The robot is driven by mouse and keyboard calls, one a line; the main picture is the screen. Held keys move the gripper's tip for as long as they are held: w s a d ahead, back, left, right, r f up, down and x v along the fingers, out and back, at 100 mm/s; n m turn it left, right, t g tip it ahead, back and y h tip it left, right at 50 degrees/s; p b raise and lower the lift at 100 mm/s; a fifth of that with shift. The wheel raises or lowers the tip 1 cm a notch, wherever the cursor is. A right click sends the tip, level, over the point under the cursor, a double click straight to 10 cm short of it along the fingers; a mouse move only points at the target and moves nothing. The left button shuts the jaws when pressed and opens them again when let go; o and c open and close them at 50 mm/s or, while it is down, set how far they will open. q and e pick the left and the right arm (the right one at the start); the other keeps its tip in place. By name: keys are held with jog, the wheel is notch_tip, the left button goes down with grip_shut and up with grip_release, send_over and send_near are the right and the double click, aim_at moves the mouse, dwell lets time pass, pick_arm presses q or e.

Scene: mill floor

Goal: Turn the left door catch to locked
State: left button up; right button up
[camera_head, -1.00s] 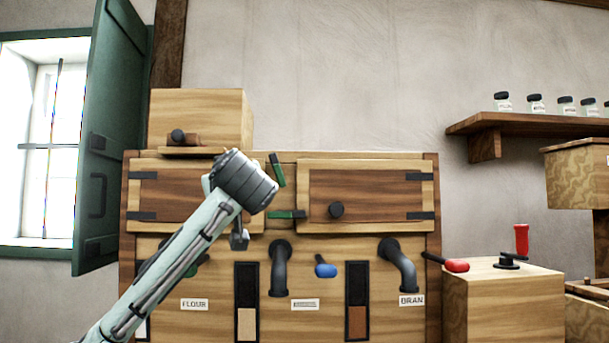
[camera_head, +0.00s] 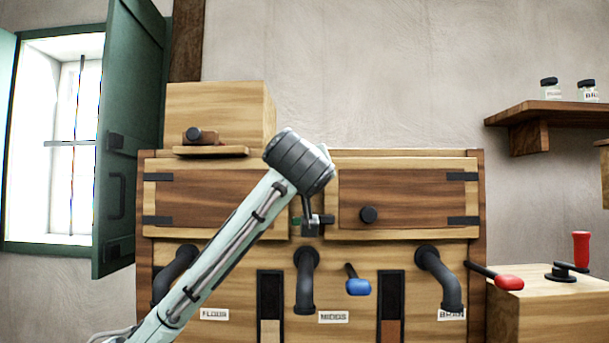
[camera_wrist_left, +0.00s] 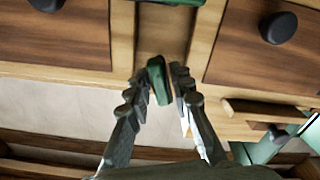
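My left gripper (camera_head: 313,225) hangs below its wrist in front of the post between the two upper cabinet doors. In the left wrist view its two fingers (camera_wrist_left: 159,72) are a little apart, with a green catch (camera_wrist_left: 159,82) showing between their tips. I cannot tell whether they touch it. A second green catch (camera_wrist_left: 172,2) shows at that view's top edge. In the head view the wrist hides the upper catch, and only a bit of green (camera_head: 297,222) from the lower catch shows beside the fingers. My right gripper is not in view.
The left door (camera_head: 220,185) and right door (camera_head: 410,200) look closed; the right one has a black knob (camera_head: 368,215). A wooden box (camera_head: 225,110) stands on the cabinet top. Black spouts (camera_head: 307,285) and a blue-handled lever (camera_head: 357,286) stick out below. A green shutter (camera_head: 135,130) stands open at left.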

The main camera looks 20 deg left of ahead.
pick_arm(q)
jog(key=shift+x, duration=1.7)
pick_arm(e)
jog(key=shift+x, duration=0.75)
pick_arm(q)
jog(key=shift+c, duration=0.3)
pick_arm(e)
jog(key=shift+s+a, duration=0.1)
pick_arm(q)
grip_shut()
